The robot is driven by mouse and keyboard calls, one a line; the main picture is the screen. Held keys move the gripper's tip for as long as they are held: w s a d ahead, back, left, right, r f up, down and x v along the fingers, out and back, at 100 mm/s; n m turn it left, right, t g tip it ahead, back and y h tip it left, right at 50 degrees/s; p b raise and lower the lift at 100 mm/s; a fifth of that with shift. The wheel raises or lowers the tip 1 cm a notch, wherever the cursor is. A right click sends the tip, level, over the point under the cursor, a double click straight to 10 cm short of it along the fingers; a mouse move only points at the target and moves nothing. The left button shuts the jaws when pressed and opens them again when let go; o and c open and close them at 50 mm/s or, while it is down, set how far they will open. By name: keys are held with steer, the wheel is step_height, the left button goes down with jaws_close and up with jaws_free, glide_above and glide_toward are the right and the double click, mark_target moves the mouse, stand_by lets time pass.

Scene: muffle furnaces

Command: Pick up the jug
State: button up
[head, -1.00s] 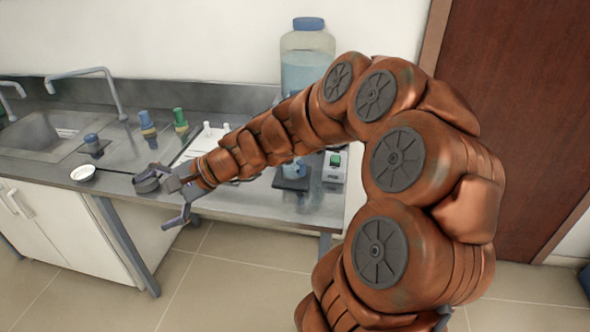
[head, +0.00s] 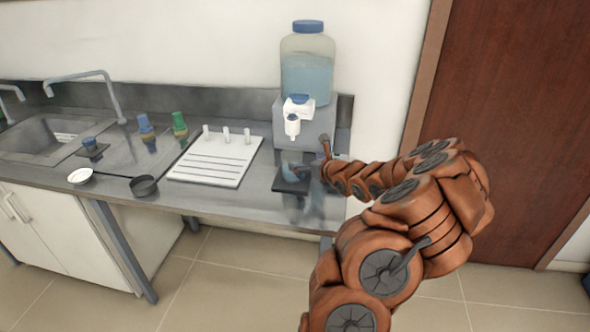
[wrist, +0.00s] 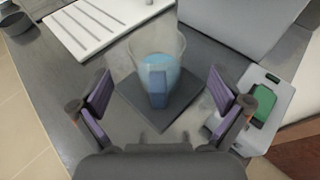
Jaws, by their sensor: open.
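The jug (wrist: 160,70) is a clear vessel with blue liquid and a blue handle that faces me in the wrist view. It stands upright on a dark square pad (wrist: 198,112). In the head view the jug (head: 290,171) shows small, below the dispenser tap, on the right part of the counter. My gripper (wrist: 165,106) is open and empty, with one purple-padded finger on each side of the handle, apart from it. In the head view my gripper (head: 318,170) is just right of the jug and partly hidden by my arm.
A water dispenser (head: 307,75) stands behind the jug. A white rack (head: 215,160) with pegs is to its left. A device with a green switch (wrist: 262,108) sits close to the right finger.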

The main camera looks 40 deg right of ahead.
mark_target(298, 161)
steer(key=shift+w+f, duration=0.15)
steer(key=shift+w, duration=0.5)
steer(key=shift+f+p+x, duration=0.25)
steer(key=shift+p+x, duration=0.35)
steer(key=shift+x, duration=0.4)
steer(key=shift+f+p+x, duration=0.2)
steer(key=shift+p+x, duration=0.35)
steer(key=shift+x, duration=0.45)
steer(key=shift+w+f, duration=0.15)
steer(key=shift+w, duration=0.3)
steer(key=shift+c, duration=0.2)
steer(key=c, duration=1.3)
